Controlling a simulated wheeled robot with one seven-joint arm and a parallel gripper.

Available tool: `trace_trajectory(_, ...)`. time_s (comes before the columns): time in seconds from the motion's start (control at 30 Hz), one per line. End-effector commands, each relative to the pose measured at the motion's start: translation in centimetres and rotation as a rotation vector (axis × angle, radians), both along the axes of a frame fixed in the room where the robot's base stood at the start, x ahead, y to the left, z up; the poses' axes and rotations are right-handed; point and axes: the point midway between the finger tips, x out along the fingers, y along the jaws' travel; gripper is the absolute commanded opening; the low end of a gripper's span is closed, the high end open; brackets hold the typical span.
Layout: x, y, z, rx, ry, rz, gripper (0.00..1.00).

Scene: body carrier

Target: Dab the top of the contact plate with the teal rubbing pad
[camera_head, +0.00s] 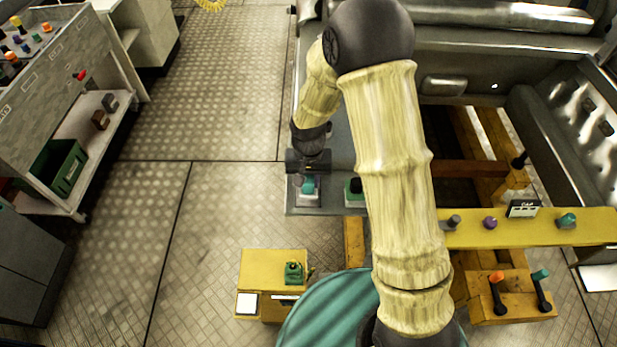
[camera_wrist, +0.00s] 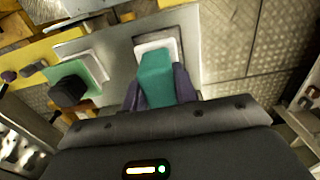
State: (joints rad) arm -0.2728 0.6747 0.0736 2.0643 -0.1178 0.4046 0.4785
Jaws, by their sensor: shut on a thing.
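The teal rubbing pad (camera_wrist: 155,80) is held between the dark fingers of my gripper (camera_wrist: 160,92). In the head view, the pad (camera_head: 308,186) shows at the lower end of my gripper (camera_head: 308,173), on the grey ledge's near left corner. A pale square plate with a white rim (camera_wrist: 170,44) lies directly beneath or just beyond the pad; I cannot tell whether they touch. This plate also shows in the head view (camera_head: 306,200). Which plate is the contact plate is not clear from the pictures.
A yellow board (camera_head: 530,228) carries several knobs at right. A small yellow stand (camera_head: 262,262) holds a green device (camera_head: 293,273). Open floor (camera_head: 225,150) lies left of the ledge.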

Motion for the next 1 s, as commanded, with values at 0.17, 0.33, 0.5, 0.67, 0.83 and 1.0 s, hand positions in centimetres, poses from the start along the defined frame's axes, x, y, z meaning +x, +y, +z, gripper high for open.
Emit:
trace_trajectory(0.17, -0.1, 0.1, -2.2, -0.001, 0.002, 0.002, 0.0)
trace_trajectory(0.33, 0.0, 0.1, -2.5, 0.0, 0.001, 0.002, 0.0)
trace_trajectory(0.5, -0.1, 0.1, -2.5, 0.0, 0.001, 0.003, 0.0)
trace_trajectory(0.67, 0.0, 0.1, -2.8, 0.0, 0.001, 0.003, 0.0)
trace_trajectory(0.83, -0.1, 0.2, -3.1, 0.0, 0.001, 0.005, 0.0)
trace_trajectory(1.0, 0.0, -0.1, -3.5, 0.0, 0.001, -0.001, 0.0)
